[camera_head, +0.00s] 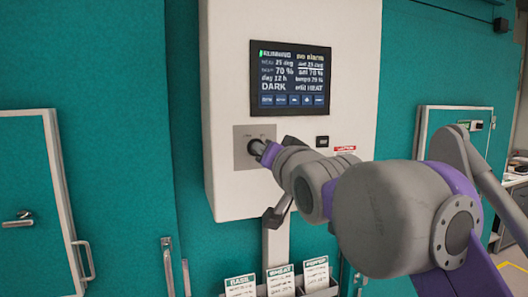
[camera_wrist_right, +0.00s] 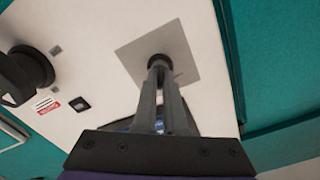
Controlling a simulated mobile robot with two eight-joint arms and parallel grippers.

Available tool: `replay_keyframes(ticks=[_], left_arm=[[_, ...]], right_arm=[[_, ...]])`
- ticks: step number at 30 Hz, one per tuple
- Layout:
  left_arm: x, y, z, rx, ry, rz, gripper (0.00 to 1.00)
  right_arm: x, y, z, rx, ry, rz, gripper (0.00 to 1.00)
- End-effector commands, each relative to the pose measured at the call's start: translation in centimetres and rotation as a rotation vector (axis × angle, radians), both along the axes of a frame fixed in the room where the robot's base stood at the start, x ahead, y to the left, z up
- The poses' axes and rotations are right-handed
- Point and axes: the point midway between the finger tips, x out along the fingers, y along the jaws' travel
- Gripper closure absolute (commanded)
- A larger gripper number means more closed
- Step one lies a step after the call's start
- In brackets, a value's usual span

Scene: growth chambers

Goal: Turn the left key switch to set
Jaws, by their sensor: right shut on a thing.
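The left key switch sits on a square grey plate (camera_head: 241,159) on the white control box, below its screen. My right gripper (camera_head: 261,150) reaches it from the right and is shut on the key. In the right wrist view the right gripper (camera_wrist_right: 160,72) has its two fingers close together at the dark round key switch (camera_wrist_right: 159,60), in the middle of the grey plate (camera_wrist_right: 186,58). The key is mostly hidden by the fingers, so its angle cannot be told. The plate's small marks are too small to read. My left gripper is not in view.
The screen (camera_head: 291,78) reads RUNNING and DARK. A small black fitting (camera_head: 322,141) and a red-and-white label (camera_head: 345,149) are right of the key. Card holders (camera_head: 318,291) stand below the box. A teal chamber door (camera_head: 28,200) is at left.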

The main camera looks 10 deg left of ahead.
Motion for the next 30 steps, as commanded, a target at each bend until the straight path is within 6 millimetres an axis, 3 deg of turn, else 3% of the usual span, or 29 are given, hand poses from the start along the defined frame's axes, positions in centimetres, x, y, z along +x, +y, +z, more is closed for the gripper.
replay_keyframes(ticks=[5,6,11,22,30], left_arm=[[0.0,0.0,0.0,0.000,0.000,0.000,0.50],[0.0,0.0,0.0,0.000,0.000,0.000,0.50],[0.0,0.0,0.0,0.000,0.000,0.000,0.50],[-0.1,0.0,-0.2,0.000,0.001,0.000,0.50],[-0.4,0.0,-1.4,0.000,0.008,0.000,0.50]], right_arm=[[0.0,0.0,0.0,0.001,0.002,0.001,1.00],[0.0,0.0,0.0,0.001,0.002,0.001,0.90],[0.0,0.0,0.0,0.001,0.001,0.000,0.61],[-0.4,-0.3,0.0,0.001,0.001,0.000,0.61],[-4.1,-2.7,-0.2,0.001,0.002,0.001,0.61]])
